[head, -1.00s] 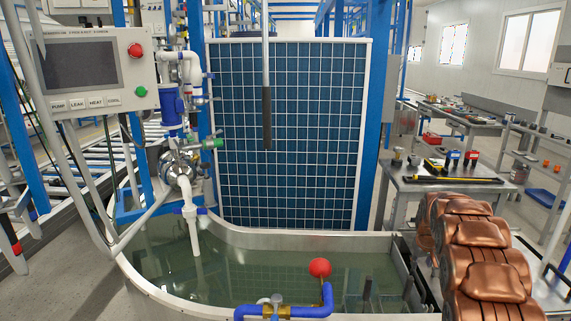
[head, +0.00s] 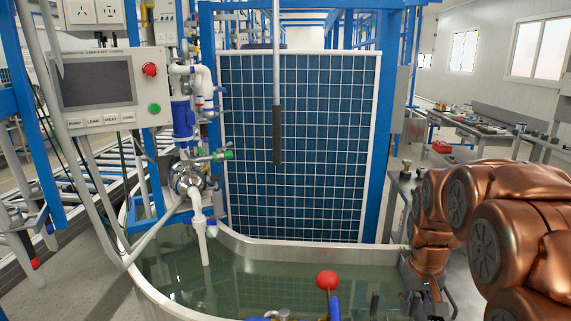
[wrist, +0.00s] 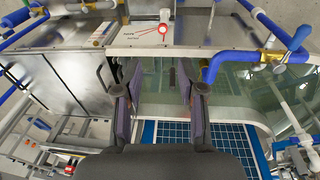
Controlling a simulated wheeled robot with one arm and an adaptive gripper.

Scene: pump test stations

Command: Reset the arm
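My copper-coloured arm (head: 505,235) fills the right side of the head view, with its end bent down at the tank's right edge. In the wrist view my gripper (wrist: 157,82) has its two dark fingers wide apart with nothing between them. Below the fingers are the edge of the water tank and the water. In the head view only a dark part of my gripper (head: 428,292) shows at the tank's right rim, and its fingertips are hard to make out.
A control panel (head: 108,88) and a valve assembly (head: 187,178) stand left. A workbench (head: 470,125) is at the back right.

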